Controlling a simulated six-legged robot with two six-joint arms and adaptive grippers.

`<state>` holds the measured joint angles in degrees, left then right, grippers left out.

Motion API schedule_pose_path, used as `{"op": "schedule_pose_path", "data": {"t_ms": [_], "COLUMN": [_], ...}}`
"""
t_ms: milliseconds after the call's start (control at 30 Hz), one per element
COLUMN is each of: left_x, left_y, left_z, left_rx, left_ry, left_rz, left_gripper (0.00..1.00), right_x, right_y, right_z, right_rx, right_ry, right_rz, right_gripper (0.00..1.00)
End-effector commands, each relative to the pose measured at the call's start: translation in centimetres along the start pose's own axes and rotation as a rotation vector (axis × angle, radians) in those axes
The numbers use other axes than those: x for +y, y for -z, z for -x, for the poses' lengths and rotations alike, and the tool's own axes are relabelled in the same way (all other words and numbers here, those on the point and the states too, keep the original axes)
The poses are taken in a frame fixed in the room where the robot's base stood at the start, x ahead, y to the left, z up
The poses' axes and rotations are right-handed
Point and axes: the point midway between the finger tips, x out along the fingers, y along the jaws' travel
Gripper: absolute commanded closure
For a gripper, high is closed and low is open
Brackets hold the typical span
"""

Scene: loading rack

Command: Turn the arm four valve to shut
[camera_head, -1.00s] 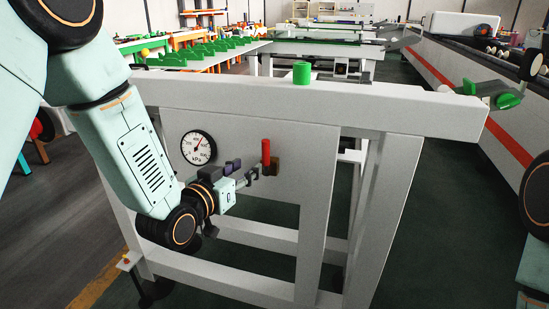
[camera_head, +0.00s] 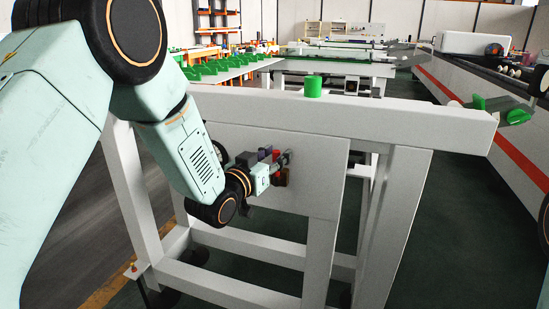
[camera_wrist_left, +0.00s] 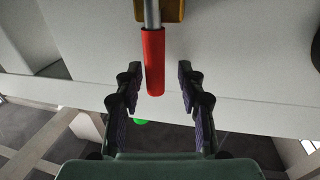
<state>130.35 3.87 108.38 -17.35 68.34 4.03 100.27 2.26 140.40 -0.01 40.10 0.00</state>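The valve has a red lever handle (camera_wrist_left: 153,62) on a metal stem and a brass-coloured body (camera_wrist_left: 173,10), mounted on the white panel. In the head view the red handle (camera_head: 276,155) is small and partly hidden by my left gripper (camera_head: 280,162). In the wrist view my left gripper (camera_wrist_left: 160,82) is open, with its dark fingers on either side of the handle's end. Gaps show between the handle and both fingers. Whether this is valve four cannot be read. My right gripper is out of view.
A round gauge (camera_head: 222,148) is mostly hidden behind my left arm. A conveyor with a red stripe (camera_head: 470,110) stands at right. Green floor lies between.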

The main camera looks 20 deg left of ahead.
Motion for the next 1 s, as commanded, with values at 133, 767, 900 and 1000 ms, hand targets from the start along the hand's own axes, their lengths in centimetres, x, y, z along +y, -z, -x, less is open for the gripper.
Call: {"op": "schedule_pose_path", "data": {"t_ms": [133,767,900,1000], "left_x": [0.17,0.23,0.22,0.2], "left_y": [-0.01,-0.01,-0.02,-0.03], "left_z": [-0.1,0.02,0.04,0.05], "left_rx": [-0.001,-0.001,-0.001,-0.001], "left_ry": [-0.001,-0.001,-0.001,0.0], "left_rz": [0.0,-0.001,-0.001,-0.001], "left_gripper": [0.61,1.0,1.0,1.0], "right_x": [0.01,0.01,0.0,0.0], "right_y": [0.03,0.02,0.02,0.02], "right_z": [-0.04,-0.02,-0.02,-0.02], "right_rx": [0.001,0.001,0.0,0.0], "right_ry": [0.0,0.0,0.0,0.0], "right_rz": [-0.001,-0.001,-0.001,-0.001], "right_gripper": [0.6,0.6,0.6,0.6]}}
